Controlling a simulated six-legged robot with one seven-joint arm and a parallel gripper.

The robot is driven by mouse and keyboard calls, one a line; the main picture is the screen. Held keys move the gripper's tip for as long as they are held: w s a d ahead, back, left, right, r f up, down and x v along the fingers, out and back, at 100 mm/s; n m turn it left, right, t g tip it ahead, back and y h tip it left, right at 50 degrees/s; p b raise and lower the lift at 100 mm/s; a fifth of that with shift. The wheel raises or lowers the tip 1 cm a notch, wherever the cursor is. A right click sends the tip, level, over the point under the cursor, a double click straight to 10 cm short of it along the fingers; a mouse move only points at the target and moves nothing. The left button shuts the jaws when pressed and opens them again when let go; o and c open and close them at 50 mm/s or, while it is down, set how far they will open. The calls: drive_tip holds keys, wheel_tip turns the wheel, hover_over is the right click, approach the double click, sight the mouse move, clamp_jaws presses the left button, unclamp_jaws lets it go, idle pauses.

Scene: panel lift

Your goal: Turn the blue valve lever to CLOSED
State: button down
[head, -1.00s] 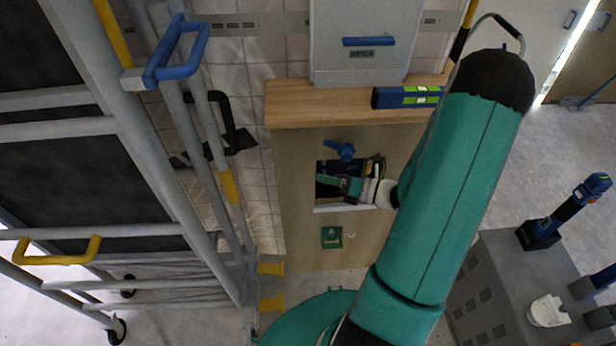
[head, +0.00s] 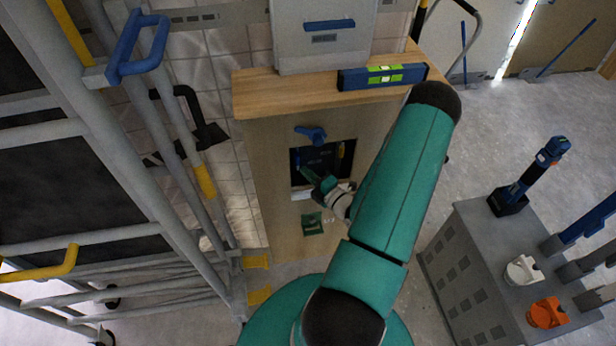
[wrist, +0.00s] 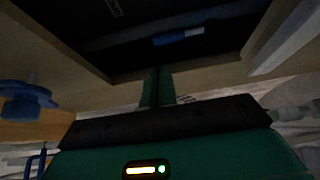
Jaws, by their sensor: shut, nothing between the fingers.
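A blue lever-like valve handle (head: 311,135) sits on the front of the wooden cabinet (head: 268,165), just above a dark square opening (head: 325,156). In the wrist view a blue knob-like part (wrist: 25,98), seemingly the same handle, shows at the left edge. My gripper (head: 310,176) is at the lower part of the opening, below the handle and apart from it. Its green fingers (wrist: 157,80) are together and empty, pointing toward the opening in the wrist view. A blue and white piece (wrist: 180,37) lies inside the dark opening. No CLOSED marking is readable.
A blue level (head: 382,77) lies on the cabinet top beside a grey box (head: 325,50). Grey scaffold rails (head: 130,150) stand close at left. A green square part (head: 312,224) is below the opening. A grey bench (head: 470,270) with tools stands at right.

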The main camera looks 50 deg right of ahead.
sight(299, 162)
drive_tip(key=w, duration=0.6)
drive_tip(key=shift+d, duration=0.25)
drive_tip(key=shift+s+d+m+t, duration=0.25)
drive_tip(key=shift+d+m+t, duration=0.2)
drive_tip(key=shift+m, duration=0.25)
drive_tip(key=shift+s+d+f+m+t+h, duration=0.4)
drive_tip(key=shift+s+d+m, duration=0.25)
drive_tip(key=shift+m, duration=0.4)
drive_tip(key=shift+s+d+f+m+t+h, duration=0.4)
drive_tip(key=shift+d+m, duration=0.45)
drive_tip(key=shift+m, duration=0.25)
drive_tip(key=shift+s+d+f+m+t+h, duration=0.3)
drive_tip(key=shift+s+d+m+t, duration=0.2)
drive_tip(key=shift+d+m, duration=0.4)
drive_tip(key=shift+s+a, duration=0.1)
